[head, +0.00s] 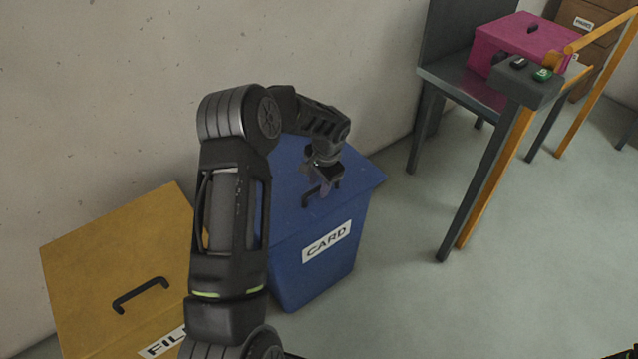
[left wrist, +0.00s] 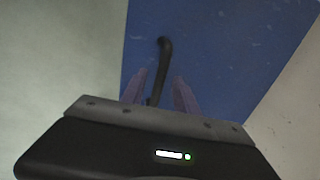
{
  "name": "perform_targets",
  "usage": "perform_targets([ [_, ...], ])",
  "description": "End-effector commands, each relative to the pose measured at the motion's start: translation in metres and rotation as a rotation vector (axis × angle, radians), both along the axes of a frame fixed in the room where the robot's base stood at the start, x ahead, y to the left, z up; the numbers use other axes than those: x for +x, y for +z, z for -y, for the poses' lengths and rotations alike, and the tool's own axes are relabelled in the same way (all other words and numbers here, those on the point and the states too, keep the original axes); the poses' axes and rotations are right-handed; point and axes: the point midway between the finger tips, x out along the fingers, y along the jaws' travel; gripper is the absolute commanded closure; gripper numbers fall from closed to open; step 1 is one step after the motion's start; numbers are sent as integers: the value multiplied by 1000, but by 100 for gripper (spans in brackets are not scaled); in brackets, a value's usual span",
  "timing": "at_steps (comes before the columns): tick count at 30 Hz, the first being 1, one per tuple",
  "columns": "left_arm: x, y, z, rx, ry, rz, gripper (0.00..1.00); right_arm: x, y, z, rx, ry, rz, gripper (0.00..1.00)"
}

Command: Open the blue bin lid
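The blue bin (head: 322,265) stands against the wall with a CARD label on its front. Its lid (head: 360,177) is down, and a dark handle (head: 336,187) sits on top. My left arm reaches over the bin, and my left gripper (head: 320,190) is at the handle. In the left wrist view the two fingers (left wrist: 158,95) are apart, with the handle (left wrist: 164,62) running between them over the blue lid (left wrist: 215,45). I cannot tell whether the fingers touch the handle.
A yellow bin (head: 80,260) with a dark lid handle stands left of the blue bin. A grey table (head: 450,82) with a pink box (head: 510,40) stands at the back right, near a post with a button box (head: 525,80).

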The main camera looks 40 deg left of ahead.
Motion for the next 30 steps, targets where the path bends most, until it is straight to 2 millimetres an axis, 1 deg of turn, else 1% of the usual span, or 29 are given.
perform_targets([
  [5, 0, 0, 0, 0, 0, 0, 64, 0, 0, 0, 0, 0, 0, 64],
  [6, 0, 0, 0, 0, 0, 0, 66, 0, 0, 0, 0, 0, 0, 64],
  [19, 0, 0, 0, 0, 0, 0, 100, 0, 0, 0, 0, 0, 0, 64],
  [30, 0, 0, 0, 0, 0, 0, 100, 0, 0, 0, 0, 0, 0, 64],
])
